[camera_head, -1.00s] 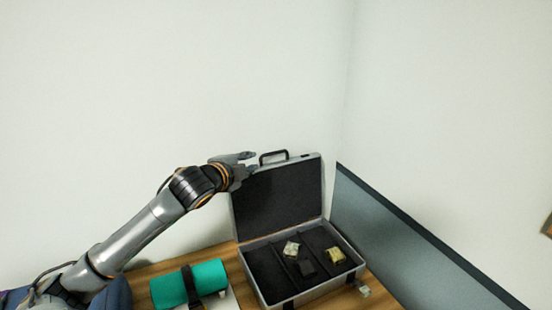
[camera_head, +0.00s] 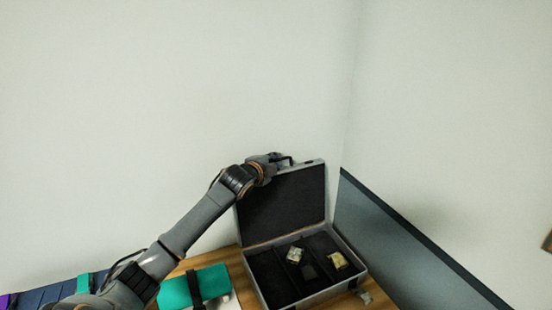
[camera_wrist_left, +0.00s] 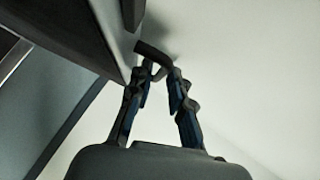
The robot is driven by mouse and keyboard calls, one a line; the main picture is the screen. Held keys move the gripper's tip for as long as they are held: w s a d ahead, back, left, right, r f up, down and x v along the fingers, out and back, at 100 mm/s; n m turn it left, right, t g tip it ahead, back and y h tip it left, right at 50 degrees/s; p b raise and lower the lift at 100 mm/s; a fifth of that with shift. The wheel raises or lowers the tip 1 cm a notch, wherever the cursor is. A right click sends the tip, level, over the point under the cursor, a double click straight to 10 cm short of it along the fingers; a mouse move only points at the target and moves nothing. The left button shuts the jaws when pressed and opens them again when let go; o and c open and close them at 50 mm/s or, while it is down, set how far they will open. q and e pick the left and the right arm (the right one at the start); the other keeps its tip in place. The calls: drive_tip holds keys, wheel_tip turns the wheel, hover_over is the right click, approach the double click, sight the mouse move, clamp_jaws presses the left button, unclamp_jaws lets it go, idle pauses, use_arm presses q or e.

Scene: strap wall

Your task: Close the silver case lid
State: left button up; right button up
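The silver case (camera_head: 332,293) stands open on the wooden table. Its dark-lined lid (camera_head: 285,205) is raised and leans back near the wall. A black handle (camera_head: 288,159) sits on the lid's top edge; it also shows in the left wrist view (camera_wrist_left: 152,48). My left gripper (camera_head: 272,158) is at the handle, by the lid's upper left corner. In the left wrist view, its two fingers (camera_wrist_left: 161,72) are apart, with the handle at their tips. I cannot tell if they touch it. My right gripper is not in view.
Small items, one whitish (camera_head: 295,255) and one yellowish (camera_head: 337,261), lie inside the case. A teal roll (camera_head: 180,291) with a dark strap lies left of the case. A dark panel (camera_head: 400,255) stands close on the right. Walls rise behind.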

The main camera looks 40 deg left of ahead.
use_arm(q)
drive_tip(key=shift+w+f, duration=0.1)
drive_tip(key=shift+w, duration=0.3)
clamp_jaws()
drive_tip(key=shift+d+f, duration=0.1)
